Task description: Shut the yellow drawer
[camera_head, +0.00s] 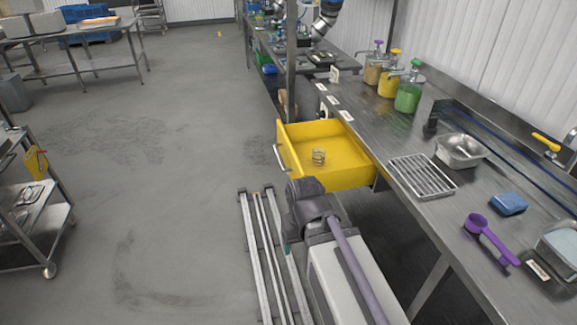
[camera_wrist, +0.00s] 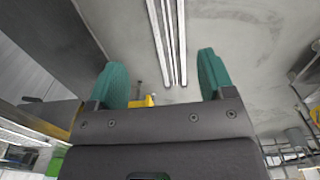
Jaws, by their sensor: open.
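The yellow drawer (camera_head: 345,175) is pulled out from under the steel counter, with its open top facing up. Its metal handle (camera_head: 282,157) is on the left-hand front. A small metal coil-like item (camera_head: 318,157) lies inside. In the wrist view, a small patch of yellow (camera_wrist: 148,100) shows behind the gripper body; it may be the drawer. My gripper (camera_wrist: 163,72) has two teal fingers spread wide with nothing between them. In the head view only a bit of teal (camera_head: 287,247) shows below my dark wrist, in front of the drawer and apart from it.
The steel counter (camera_head: 400,150) carries a wire rack (camera_head: 422,176), a metal pan (camera_head: 461,151), a blue sponge (camera_head: 508,203), a purple scoop (camera_head: 487,238) and pump bottles (camera_head: 408,92). Floor rails (camera_head: 262,260) run beside it. Open floor (camera_head: 150,170) lies left of the drawer.

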